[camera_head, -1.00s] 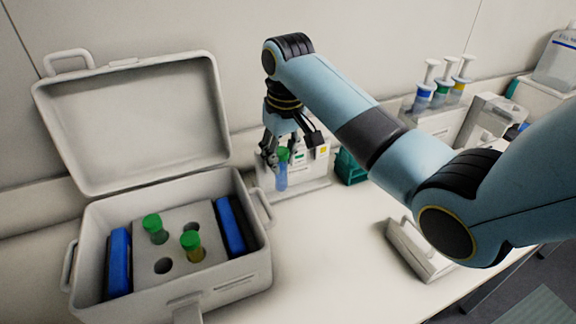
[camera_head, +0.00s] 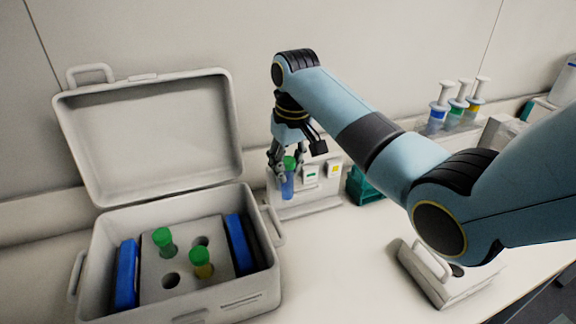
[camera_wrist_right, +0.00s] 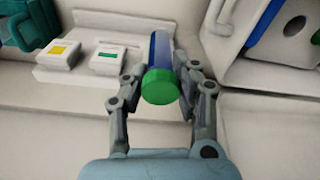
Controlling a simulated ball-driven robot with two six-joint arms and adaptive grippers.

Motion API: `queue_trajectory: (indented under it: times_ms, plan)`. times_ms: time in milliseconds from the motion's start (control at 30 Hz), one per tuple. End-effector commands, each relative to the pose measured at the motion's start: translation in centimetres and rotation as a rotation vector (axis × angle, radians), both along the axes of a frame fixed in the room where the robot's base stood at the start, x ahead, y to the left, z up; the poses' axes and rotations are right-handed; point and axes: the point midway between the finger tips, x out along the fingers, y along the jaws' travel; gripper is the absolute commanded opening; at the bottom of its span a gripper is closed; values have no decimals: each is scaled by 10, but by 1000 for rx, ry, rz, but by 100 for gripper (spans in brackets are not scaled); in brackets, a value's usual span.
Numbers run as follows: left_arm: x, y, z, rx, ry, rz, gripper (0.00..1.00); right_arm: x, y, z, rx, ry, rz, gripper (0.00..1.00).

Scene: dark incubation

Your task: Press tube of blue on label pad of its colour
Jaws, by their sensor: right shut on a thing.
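A blue tube with a green cap (camera_head: 288,186) is held upright in my right gripper (camera_head: 281,165), in front of the white label stand (camera_head: 305,208). In the right wrist view, my right gripper (camera_wrist_right: 163,88) is shut on the tube near its green cap (camera_wrist_right: 160,87), and the tube's blue body (camera_wrist_right: 160,48) points toward the stand. The stand carries a green-marked label pad (camera_head: 311,172) and a yellow-marked label pad (camera_head: 334,169). The blue pad cannot be made out; the tube and gripper cover that part of the stand. My left gripper is not in view.
An open white case (camera_head: 262,291) at left holds two green-capped tubes (camera_head: 164,241) (camera_head: 201,263) in a rack, between blue packs (camera_head: 127,272). A teal container (camera_head: 359,186) stands right of the label stand. Syringe-like items (camera_head: 438,108) stand farther right. The front bench is partly clear.

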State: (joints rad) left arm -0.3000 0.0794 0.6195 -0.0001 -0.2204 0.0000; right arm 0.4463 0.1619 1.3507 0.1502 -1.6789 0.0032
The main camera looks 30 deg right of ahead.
Motion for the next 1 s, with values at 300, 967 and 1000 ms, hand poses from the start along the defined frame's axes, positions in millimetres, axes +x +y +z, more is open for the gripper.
queue_trajectory:
  times_ms: [300, 967, 1000]
  plan:
    - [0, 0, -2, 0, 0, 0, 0, 5, -1, 0, 0, 0, 0, 0]
    - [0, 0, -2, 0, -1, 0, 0, 9, -2, 1, -1, -2, 0, 0]
    - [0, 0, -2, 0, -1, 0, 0, 9, -2, 1, -1, -2, 0, 0]
